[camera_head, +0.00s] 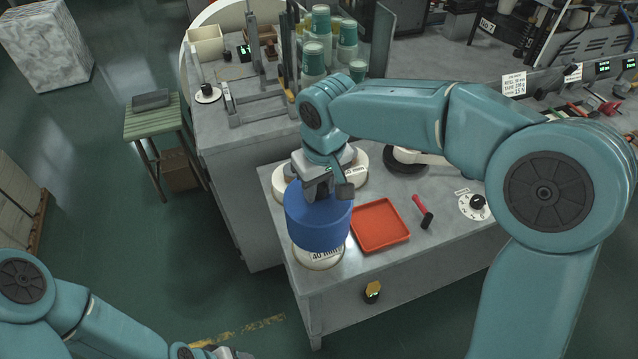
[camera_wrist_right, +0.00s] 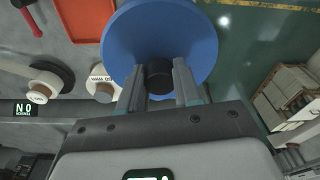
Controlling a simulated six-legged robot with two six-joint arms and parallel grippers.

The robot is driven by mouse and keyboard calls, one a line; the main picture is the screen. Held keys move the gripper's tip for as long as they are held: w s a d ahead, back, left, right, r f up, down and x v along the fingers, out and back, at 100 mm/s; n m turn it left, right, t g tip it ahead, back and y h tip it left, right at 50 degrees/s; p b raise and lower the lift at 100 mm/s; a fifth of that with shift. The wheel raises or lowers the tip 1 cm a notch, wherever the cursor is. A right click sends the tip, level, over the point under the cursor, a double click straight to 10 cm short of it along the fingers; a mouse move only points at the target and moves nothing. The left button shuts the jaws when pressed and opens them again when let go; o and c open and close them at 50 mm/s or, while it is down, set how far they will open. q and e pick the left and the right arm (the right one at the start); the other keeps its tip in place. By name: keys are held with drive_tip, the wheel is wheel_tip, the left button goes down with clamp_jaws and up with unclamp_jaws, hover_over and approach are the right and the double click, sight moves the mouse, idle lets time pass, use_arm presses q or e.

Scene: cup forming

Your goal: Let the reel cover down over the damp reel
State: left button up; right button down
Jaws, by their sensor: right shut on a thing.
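The blue reel cover (camera_head: 318,218) is a round drum with a black knob on top. It stands over a cream round piece labelled 40 mm (camera_head: 318,256), near the front left corner of the bench. Whether the cover rests on this piece or hangs just above it, I cannot tell; any reel inside the cover is hidden. My right gripper (camera_head: 322,190) is above the cover. In the right wrist view its fingers (camera_wrist_right: 160,85) are shut on the black knob, with the cover's blue top (camera_wrist_right: 160,30) beyond. My left gripper (camera_head: 225,352) is low at the picture's bottom edge, mostly cut off.
An orange-red tray (camera_head: 380,224) lies right of the cover, then a red-and-black tool (camera_head: 424,212) and a black knob on a white dial (camera_head: 476,203). White reels (camera_head: 354,166) stand close behind the cover. A green stool (camera_head: 152,118) stands at left.

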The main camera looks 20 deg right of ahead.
drive_tip(key=shift+f+b, duration=4)
drive_tip(key=shift+f, duration=1.1)
idle(0.5)
idle(0.3)
drive_tip(key=shift+c, duration=1.1)
unclamp_jaws()
drive_tip(key=shift+r, duration=0.1)
drive_tip(key=shift+r+p, duration=3.2)
drive_tip(key=shift+r, duration=0.7)
